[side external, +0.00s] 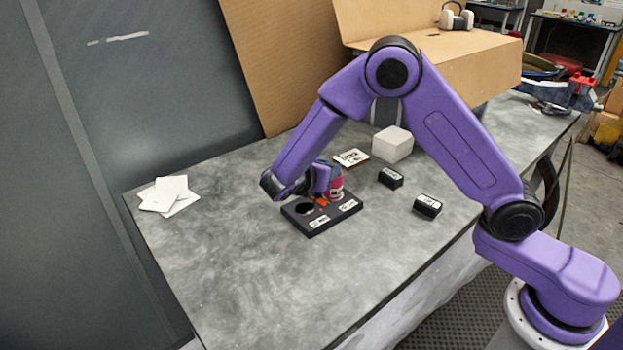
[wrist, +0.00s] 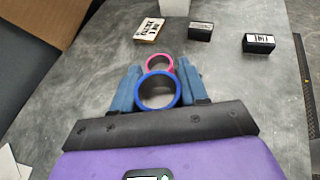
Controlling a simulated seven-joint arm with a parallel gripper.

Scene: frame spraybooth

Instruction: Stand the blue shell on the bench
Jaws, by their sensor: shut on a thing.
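The blue shell shows in the wrist view as a blue-rimmed open ring (wrist: 158,106) between the two blue fingers. My gripper (wrist: 158,88) is shut on it. In the side view my gripper (side external: 322,180) is low over the black block (side external: 318,224), and it hides most or all of the blue shell there. The shell's lower end is hidden, so I cannot tell whether it touches the block. A pink shell (side external: 337,189) stands upright at the block's back right; its pink rim (wrist: 159,56) shows just beyond the blue one. A dark round hole is open at the block's left.
Two small black boxes (side external: 391,178) (side external: 428,206), a labelled card (side external: 351,157) and a white box (side external: 392,145) stand behind and right of the block. White sheets (side external: 165,195) lie at the left. The bench (side external: 260,290) is clear in front.

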